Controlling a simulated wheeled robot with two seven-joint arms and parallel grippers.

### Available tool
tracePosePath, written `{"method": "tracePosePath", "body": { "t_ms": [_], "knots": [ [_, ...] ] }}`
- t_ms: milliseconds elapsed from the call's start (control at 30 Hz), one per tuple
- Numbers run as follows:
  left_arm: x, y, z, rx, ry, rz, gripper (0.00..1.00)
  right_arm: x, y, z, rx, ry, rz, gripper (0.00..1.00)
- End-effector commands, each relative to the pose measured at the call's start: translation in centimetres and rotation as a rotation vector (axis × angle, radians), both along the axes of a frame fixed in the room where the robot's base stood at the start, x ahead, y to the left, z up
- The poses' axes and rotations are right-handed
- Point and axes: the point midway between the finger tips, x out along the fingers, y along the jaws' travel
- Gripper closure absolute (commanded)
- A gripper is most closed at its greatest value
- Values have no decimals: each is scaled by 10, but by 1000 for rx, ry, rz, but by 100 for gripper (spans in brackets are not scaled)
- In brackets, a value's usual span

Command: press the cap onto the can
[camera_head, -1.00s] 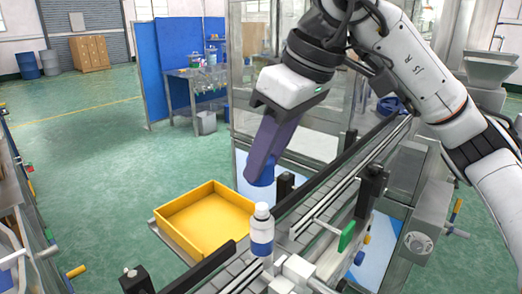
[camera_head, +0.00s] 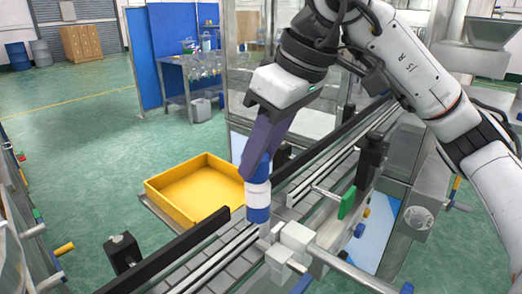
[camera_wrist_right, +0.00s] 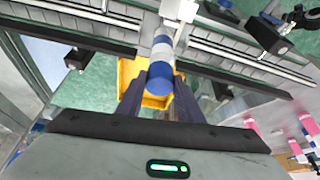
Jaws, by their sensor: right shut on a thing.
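The can (camera_head: 258,197), white with a blue band, stands upright on the conveyor. It also shows in the right wrist view (camera_wrist_right: 162,46). The blue cap (camera_head: 261,167) sits at the top of the can, in line with it, and looks to be touching it. My right gripper (camera_head: 253,160) comes down from above, shut on the cap. In the right wrist view, the cap (camera_wrist_right: 160,80) lies between the two dark fingers. The fingers hide part of the cap in the head view. My left gripper is not in view.
A yellow tray (camera_head: 150,196) stands left of the conveyor (camera_head: 212,262). Dark rails run along the conveyor. A green part (camera_head: 347,203) on a rod and a metal block (camera_head: 297,236) stand close on the can's right. Open green floor lies to the left.

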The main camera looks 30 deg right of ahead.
Motion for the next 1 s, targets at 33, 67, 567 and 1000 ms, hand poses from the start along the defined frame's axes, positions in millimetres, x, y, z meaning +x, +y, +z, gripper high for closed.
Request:
{"method": "tracePosePath", "body": {
  "t_ms": [33, 67, 567, 1000],
  "knots": [
    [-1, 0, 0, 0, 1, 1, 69, 0, 0, 0, 0, 0, 0, 87],
    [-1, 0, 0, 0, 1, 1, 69, 0, 0, 0, 0, 0, 0, 87],
    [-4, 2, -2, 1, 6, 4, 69, -2, -1, 0, 0, 0, 0, 87],
    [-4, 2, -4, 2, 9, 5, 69, -3, -2, 1, 0, 0, 0, 87]
  ]
}}
